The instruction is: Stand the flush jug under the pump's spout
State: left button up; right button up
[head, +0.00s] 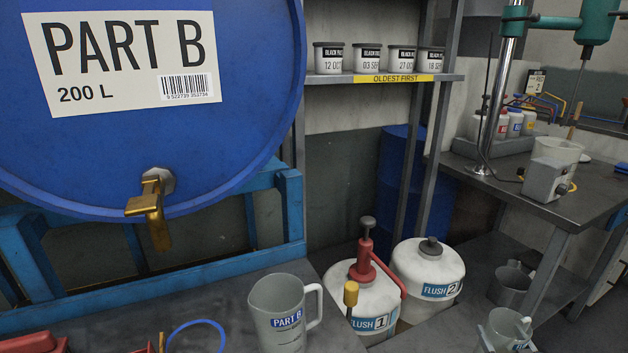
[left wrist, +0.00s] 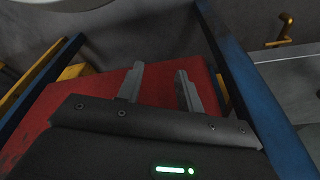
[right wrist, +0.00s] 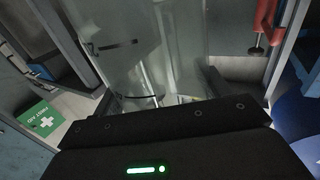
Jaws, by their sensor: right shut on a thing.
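The flush jug (head: 505,330), pale and translucent with a blue label, is at the lower right of the head view, cut by the frame edge. My right gripper (head: 486,338) is shut on it. The jug's translucent wall (right wrist: 185,55) stands in front of the right gripper in the right wrist view. The red pump (head: 365,258) stands on the white Flush 1 container, its spout (head: 392,283) pointing down to the right. The jug is right of the spout, apart from it. My left gripper (left wrist: 160,85) is open and empty above a red surface.
The Flush 2 container (head: 428,265) stands right of the pump. A Part B jug (head: 283,310) stands on the bench under the blue drum (head: 150,130). A grey metal jug (head: 511,284) is behind the flush jug. A workbench (head: 540,205) is at the right.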

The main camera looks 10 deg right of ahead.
jog(key=a+r+n+y, duration=0.1)
jog(key=a+r, duration=0.4)
jog(key=a, duration=0.4)
jog(key=a+r+y, duration=0.1)
jog(key=a+r, duration=0.3)
jog(key=a, duration=0.5)
jog(key=a+r+n+y, duration=0.1)
jog(key=a+r, duration=0.4)
jog(key=a, duration=0.5)
pick_arm(q)
jog(key=s+a+f+p, duration=0.2)
jog(key=s+f+p, duration=0.4)
jog(key=s, duration=0.3)
jog(key=s+a+f+g+p, duration=0.1)
jog(key=s+a+f+p, duration=0.1)
jog(key=s+f+p, duration=0.4)
jog(key=shift+s+a+m+g+p, duration=0.35)
jog(key=shift+s+p, duration=0.8)
jog(key=shift+s, duration=0.7)
pick_arm(e)
notch_tip(320, 180, up, 13)
jog(key=shift+w+d, duration=0.2)
jog(key=shift+w, duration=0.05)
pick_arm(q)
jog(key=shift+s, duration=0.1)
pick_arm(e)
jog(key=shift+s, duration=0.1)
